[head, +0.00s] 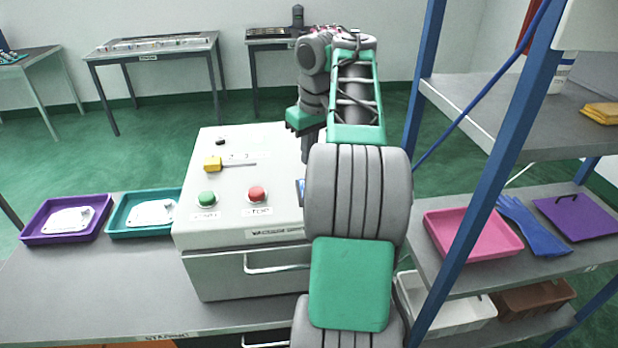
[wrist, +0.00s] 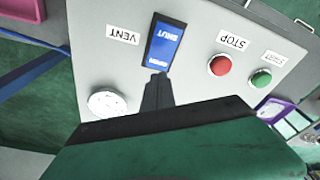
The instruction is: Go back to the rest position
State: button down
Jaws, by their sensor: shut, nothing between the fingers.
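My gripper (head: 307,157) is at the end of my raised arm, pointing down over the right part of the grey machine (head: 235,262). Its dark fingers are together and empty. In the wrist view the fingertips (wrist: 158,80) appear at the lower end of a blue switch (wrist: 166,46) marked SHUT, beside a VENT label. I cannot tell whether they touch it. In the head view my arm hides most of that switch.
Purple (head: 35,237) and teal (head: 122,232) trays with castings stand left. A blue-posted shelf (head: 480,97) with a pink tray (head: 437,222) is close on the right.

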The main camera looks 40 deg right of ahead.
jog(key=shift+r+p, duration=0.45)
jog(key=shift+r, duration=0.35)
jog(key=shift+n+t+y, duration=0.3)
jog(key=shift+t+y, duration=0.2)
jog(key=shift+t, duration=0.1)
jog(key=a, duration=0.7)
jog(key=a+f, duration=0.1)
jog(key=a, duration=0.6)
jog(key=a+f, duration=0.1)
jog(key=a, duration=0.7)
jog(key=shift+w+f, duration=0.15)
jog(key=shift+w, duration=0.2)
jog(key=s+a+f, duration=0.9)
jog(key=s+f, duration=0.1)
jog(key=shift+s+t+h, duration=0.4)
